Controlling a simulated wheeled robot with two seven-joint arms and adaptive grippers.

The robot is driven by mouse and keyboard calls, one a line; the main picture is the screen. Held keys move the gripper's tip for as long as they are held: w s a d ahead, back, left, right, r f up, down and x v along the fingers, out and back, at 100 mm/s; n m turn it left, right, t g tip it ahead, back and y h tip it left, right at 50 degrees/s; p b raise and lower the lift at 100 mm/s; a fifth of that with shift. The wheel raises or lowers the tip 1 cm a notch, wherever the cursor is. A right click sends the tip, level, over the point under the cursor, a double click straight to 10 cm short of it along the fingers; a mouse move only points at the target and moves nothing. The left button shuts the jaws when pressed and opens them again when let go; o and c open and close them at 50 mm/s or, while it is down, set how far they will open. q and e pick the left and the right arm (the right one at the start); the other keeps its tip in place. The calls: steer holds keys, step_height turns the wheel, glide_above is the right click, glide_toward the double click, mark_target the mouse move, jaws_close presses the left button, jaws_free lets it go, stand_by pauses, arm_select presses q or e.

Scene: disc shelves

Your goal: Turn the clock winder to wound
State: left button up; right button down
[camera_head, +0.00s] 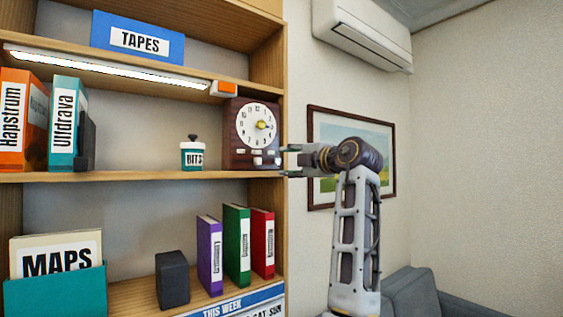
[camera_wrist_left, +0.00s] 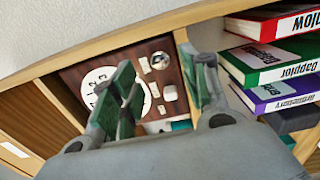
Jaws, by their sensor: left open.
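The clock (camera_head: 244,150) is a dark wooden box with a white dial (camera_head: 248,112) and a yellow piece at the dial's centre (camera_head: 263,125). It stands at the right end of the middle shelf. Below the dial are small white labels and a pale piece (camera_head: 257,160). In the left wrist view the clock (camera_wrist_left: 80,74) also shows a round silvery knob (camera_wrist_left: 160,60) beside labels. I cannot tell where the winder points. My left gripper (camera_head: 290,161) is open and empty, just right of the clock's lower part. Its fingers cover part of the dial in the wrist view (camera_wrist_left: 163,82). My right gripper is out of view.
A teal-and-white jar (camera_head: 192,156) stands left of the clock. An orange-and-white piece (camera_head: 224,88) is above it. Purple, green and red binders (camera_head: 237,245) stand on the shelf below. The shelf's right upright (camera_head: 270,50) is close to my gripper.

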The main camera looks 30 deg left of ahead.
mark_target(278, 162)
arm_select(q)
steer(key=x, duration=0.4)
steer(key=shift+w+a, duration=0.1)
steer(key=shift+a, duration=0.15)
jaws_close()
steer(key=shift+p, duration=0.3)
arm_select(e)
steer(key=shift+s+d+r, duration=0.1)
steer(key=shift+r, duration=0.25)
